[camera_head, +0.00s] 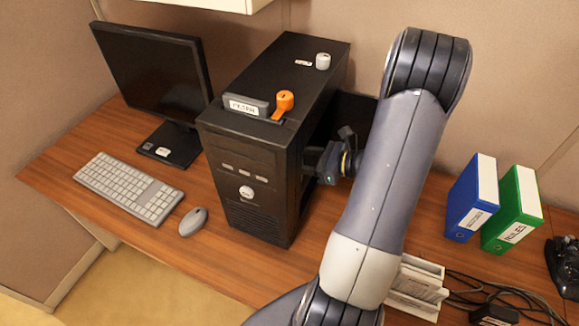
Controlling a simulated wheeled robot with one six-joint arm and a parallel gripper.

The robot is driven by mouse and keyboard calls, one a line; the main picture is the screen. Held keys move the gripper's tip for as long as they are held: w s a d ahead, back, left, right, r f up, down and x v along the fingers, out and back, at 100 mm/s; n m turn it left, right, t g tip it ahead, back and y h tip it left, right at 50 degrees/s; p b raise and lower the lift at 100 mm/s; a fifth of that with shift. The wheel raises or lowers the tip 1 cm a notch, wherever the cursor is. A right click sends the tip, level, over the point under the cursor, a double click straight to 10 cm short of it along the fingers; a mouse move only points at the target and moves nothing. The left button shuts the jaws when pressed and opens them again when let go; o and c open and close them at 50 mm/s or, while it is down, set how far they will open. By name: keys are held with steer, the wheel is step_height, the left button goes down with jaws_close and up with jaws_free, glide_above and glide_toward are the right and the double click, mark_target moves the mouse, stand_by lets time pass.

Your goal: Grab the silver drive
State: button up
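A black computer tower (246,150) stands upright on the desk. I cannot plainly make out a silver drive; one may be hidden inside the tower or behind my arm. A small silver-grey round piece (323,61) sits at the back of the tower's top, beside a small label. My gripper (313,164) is at the tower's right side, pointing at its dark, seemingly open side. Its fingertips are dark against the dark tower, so I cannot tell whether they are apart or hold anything.
A grey labelled block (246,105) and an orange piece (284,102) are on the tower's top front. Monitor (154,80), keyboard (128,187) and mouse (193,221) are left. Blue (471,200) and green (512,212) binders and cables (510,290) are right. A shelf (215,5) overhangs.

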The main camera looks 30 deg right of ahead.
steer(key=shift+d+f+p+x, duration=0.1)
steer(key=shift+p+x, duration=0.15)
steer(key=shift+x, duration=0.85)
steer(key=shift+d+f+p+x, duration=0.15)
steer(key=shift+p+x, duration=0.15)
steer(key=shift+x, duration=0.8)
steer(key=shift+d+f+p+x, duration=0.1)
steer(key=shift+p+x, duration=0.15)
steer(key=shift+x, duration=0.85)
steer(key=shift+w, duration=0.1)
jaws_close()
